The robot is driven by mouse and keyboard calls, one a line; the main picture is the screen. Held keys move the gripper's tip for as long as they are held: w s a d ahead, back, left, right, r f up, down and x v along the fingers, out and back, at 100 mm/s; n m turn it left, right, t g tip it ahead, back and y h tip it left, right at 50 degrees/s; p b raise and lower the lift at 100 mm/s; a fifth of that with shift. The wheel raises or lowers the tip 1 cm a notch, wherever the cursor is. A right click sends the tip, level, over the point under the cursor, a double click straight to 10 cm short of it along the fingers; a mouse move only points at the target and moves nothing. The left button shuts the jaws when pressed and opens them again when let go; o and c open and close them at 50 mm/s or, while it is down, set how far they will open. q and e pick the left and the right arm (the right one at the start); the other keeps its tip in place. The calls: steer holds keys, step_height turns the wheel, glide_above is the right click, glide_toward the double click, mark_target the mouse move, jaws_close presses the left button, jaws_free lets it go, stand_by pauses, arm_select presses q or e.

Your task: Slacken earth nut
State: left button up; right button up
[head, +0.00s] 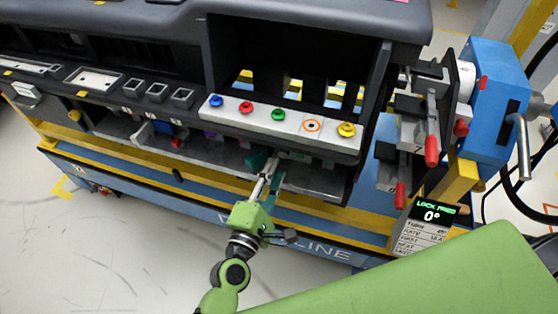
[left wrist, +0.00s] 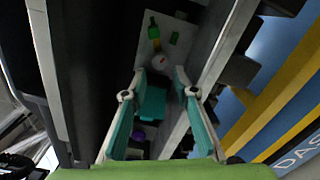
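A small round pale piece (left wrist: 160,62) with a green and yellow piece (left wrist: 154,35) behind it sits on a light plate inside the dashboard's underside; it looks like the earth nut and its lead, but is too small to be sure. My left gripper (left wrist: 160,74) is open, its two teal-padded fingers either side of and just short of the round piece. In the head view the left gripper (head: 266,182) reaches into the opening under the button strip, and the nut cannot be made out there. A teal block (left wrist: 152,105) shows between the fingers. My right gripper is out of view.
The dashboard (head: 150,35) overhangs the opening, with a strip of coloured buttons (head: 280,115) above. Dark walls flank the fingers closely. Red-handled clamps (head: 431,150) and a blue unit (head: 490,95) stand at right.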

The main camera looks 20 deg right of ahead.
arm_select(q)
steer(key=v, duration=0.7)
steer(key=shift+a, duration=0.1)
steer(key=s+a+f+m+g+y, duration=0.2)
steer(key=a+f+m, duration=0.15)
steer(key=f, duration=0.75)
steer(key=s+a+f+m+g+y, duration=0.25)
steer(key=a+f, duration=0.25)
steer(key=f, duration=0.7)
steer(key=s+a+f+m+g+y, duration=0.15)
steer(key=a+f+m, duration=0.3)
steer(key=f, duration=0.65)
steer(key=s+a+f+m+g+y, duration=0.1)
steer(key=s+a+f+m+g, duration=0.1)
steer(key=s+a+f, duration=0.4)
steer(key=s+a+f+m+g+y, duration=0.1)
steer(key=s+a+f, duration=0.4)
steer(key=s, duration=0.7)
steer(key=s+a+f+m+g+y, duration=0.2)
steer(key=s+a+f+m+g, duration=0.2)
steer(key=s, duration=0.5)
step_height(320, 180, down, 3)
steer(key=a, duration=0.2)
steer(key=shift+a+g, duration=0.3)
steer(key=shift+a, duration=0.05)
steer(key=shift+s+f, duration=0.1)
